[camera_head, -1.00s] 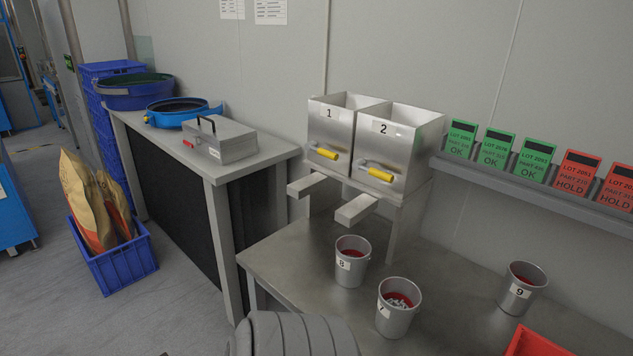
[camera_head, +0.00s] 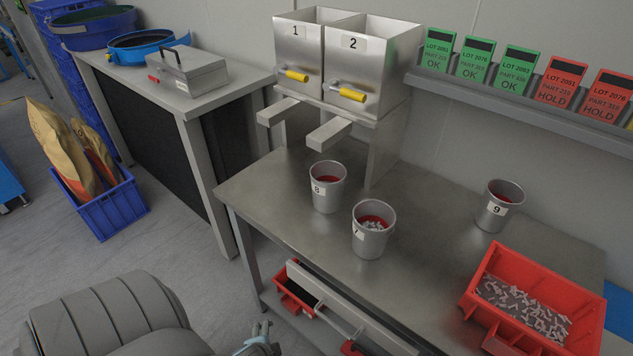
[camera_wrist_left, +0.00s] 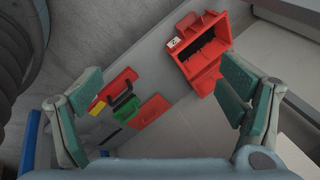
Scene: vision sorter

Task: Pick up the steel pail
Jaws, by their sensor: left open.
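Three steel pails with red insides stand upright on the steel table (camera_head: 290,205) in the head view. Pail 8 (camera_head: 327,197) is left, pail 7 (camera_head: 371,243) is nearer with small pale parts inside, and pail 9 (camera_head: 492,216) is at the right. My left gripper (camera_head: 262,341) just shows at the bottom edge of the head view, apart from the pails and beside the table's front. In the left wrist view my left gripper (camera_wrist_left: 160,85) is open, with nothing between its green-padded fingers. No pail shows there. My right gripper is not in view.
Two numbered hoppers (camera_head: 345,65) with yellow handles and chutes stand behind the pails. A red bin of pale parts (camera_head: 480,314) sits at the table's right. Under the table are a red bin (camera_wrist_left: 226,32) and red cases (camera_wrist_left: 152,111). Pails 7 and 8 are close together.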

